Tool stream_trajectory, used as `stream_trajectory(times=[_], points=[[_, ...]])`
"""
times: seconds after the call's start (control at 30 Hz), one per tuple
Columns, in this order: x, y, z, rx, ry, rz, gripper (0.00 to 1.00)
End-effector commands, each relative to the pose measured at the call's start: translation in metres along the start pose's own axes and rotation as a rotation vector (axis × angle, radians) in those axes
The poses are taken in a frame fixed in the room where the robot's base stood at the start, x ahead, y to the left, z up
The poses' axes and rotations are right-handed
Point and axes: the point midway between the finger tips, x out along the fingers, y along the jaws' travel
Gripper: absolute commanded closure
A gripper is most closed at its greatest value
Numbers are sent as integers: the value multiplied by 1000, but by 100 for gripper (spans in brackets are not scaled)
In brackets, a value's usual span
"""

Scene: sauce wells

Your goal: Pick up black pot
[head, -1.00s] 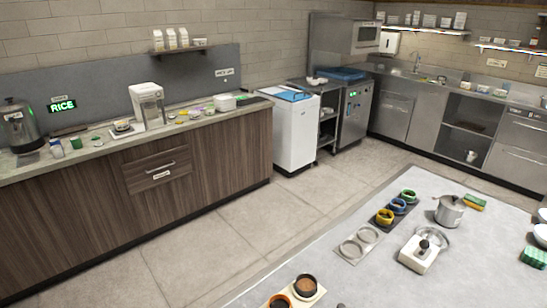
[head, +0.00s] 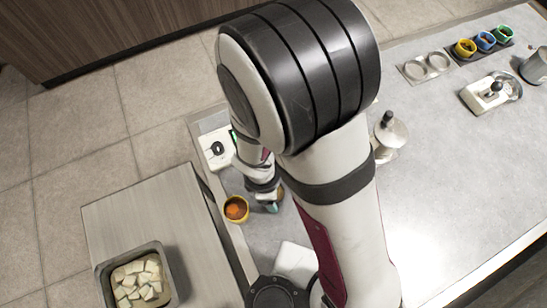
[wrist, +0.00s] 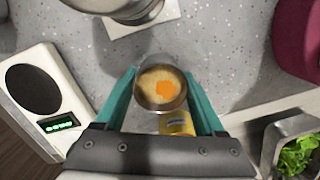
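A small round pot (wrist: 160,88) with a dark greyish rim and cream and orange contents lies between the teal fingers of my gripper (wrist: 160,82) in the wrist view. The fingertips are very close to its two sides; I cannot tell whether they touch it. Its outer wall is mostly hidden, so a black colour is not certain. In the head view my gripper (head: 268,200) is low over the counter, and my arm covers much of the area. A yellow pot (head: 236,209) with orange contents stands just left of the gripper; a yellow wall (wrist: 176,123) shows behind the pot in the wrist view.
A white scale (wrist: 38,92) with a green display is at the left. A metal vessel (wrist: 120,6) stands on a pale board above. A metal tray of lettuce (wrist: 297,158) is at lower right. A tray of pale cubes (head: 138,280) sits front left. The counter's right side has free room.

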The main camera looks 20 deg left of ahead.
Motion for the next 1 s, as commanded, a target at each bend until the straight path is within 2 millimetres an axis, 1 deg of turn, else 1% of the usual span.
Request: stream_trajectory(times=[0.03,0.17,0.2,0.27,0.3,0.47,0.57,0.67,0.8,0.9,1.0], points=[[0,0,0,0,0,0,49],[0,0,0,0,0,0,72],[0,0,0,0,0,0,79],[0,0,0,0,0,0,90],[0,0,0,0,0,0,92],[0,0,0,0,0,0,92],[-6,1,0,1,0,4,92],[-23,2,2,2,2,7,92],[-60,2,6,2,5,8,92],[-83,1,9,2,4,5,92],[-96,1,11,0,2,4,92]])
